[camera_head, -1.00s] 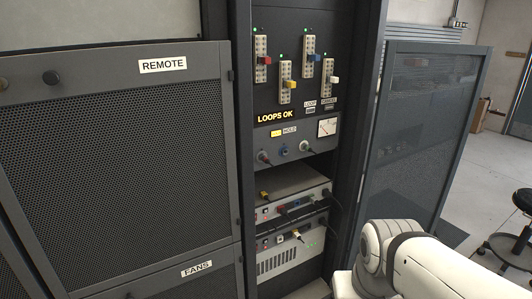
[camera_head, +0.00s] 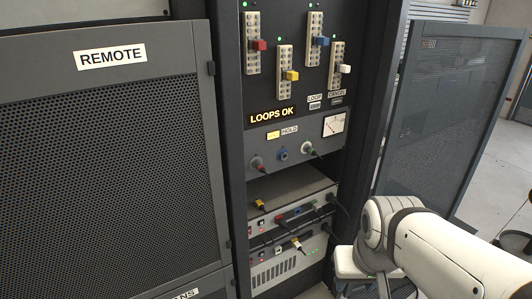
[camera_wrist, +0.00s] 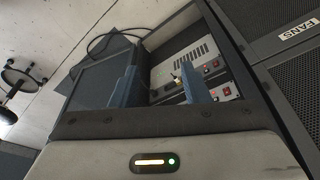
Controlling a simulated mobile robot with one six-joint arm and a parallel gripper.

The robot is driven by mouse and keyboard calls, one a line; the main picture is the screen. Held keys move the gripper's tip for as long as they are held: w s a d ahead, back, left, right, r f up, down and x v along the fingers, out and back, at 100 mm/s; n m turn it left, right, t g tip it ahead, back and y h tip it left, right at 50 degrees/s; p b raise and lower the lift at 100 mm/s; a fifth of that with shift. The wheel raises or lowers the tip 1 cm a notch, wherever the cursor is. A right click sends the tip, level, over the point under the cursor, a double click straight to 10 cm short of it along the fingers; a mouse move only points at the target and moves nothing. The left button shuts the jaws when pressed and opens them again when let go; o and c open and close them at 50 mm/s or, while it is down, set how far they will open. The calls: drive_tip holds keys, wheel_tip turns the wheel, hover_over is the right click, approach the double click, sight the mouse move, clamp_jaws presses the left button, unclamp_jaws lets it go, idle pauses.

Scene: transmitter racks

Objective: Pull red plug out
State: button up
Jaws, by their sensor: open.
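The red plug is not visible in the wrist view.
A mesh door marked REMOTE (camera_head: 110,180) stands left of the rack bay, and an open mesh door (camera_head: 445,115) stands at right. Below the panel are a meter unit (camera_head: 300,148) and equipment with cables (camera_head: 290,205). A stool (camera_wrist: 22,80) stands on open floor.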

drive_tip(key=w+d+f+t+b, duration=0.1)
drive_tip(key=w+f+t+b, duration=0.2)
drive_tip(key=w, duration=0.7)
drive_tip(key=n+t+y+b, duration=0.3)
drive_tip(key=t+y+b, duration=0.3)
drive_tip(key=t+y, duration=0.35)
approach(264, 169)
drive_tip(key=shift+w+a+f+y, duration=0.25)
drive_tip(key=shift+w+f+y, duration=0.1)
drive_tip(key=shift+w+f, duration=0.15)
drive_tip(key=shift+x, duration=4.45)
drive_tip(key=shift+b, duration=0.3)
drive_tip(key=shift+c, duration=0.2)
